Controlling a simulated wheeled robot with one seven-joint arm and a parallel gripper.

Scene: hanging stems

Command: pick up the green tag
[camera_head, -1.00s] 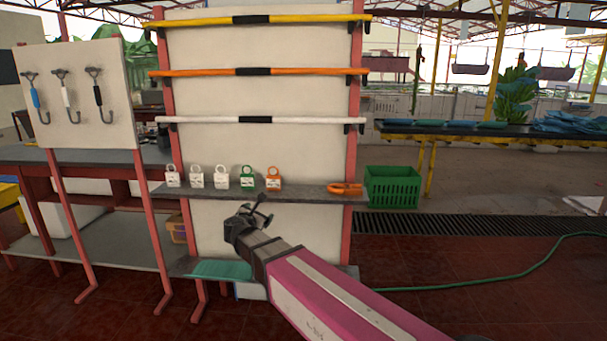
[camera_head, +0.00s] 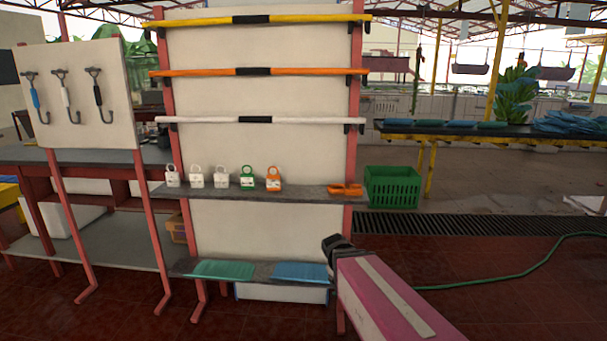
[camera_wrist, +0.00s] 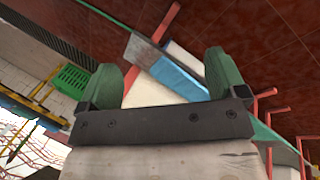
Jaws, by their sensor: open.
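The green tag (camera_head: 247,178) stands upright on the grey middle shelf, between a white tag (camera_head: 221,177) on its left and an orange tag (camera_head: 273,179) on its right. My gripper (camera_head: 338,246) is below and to the right of the green tag, well apart from it, near the right post. In the wrist view my gripper (camera_wrist: 165,80) is open, with its two green fingers spread and nothing held between them. The green tag does not show in the wrist view.
Two more white tags stand left on the shelf (camera_head: 312,193), and an orange item (camera_head: 345,189) lies at its right end. Green (camera_head: 223,270) and blue (camera_head: 300,272) flat items lie on the lower shelf. Three bars cross the board above. A green crate (camera_head: 392,187) stands right.

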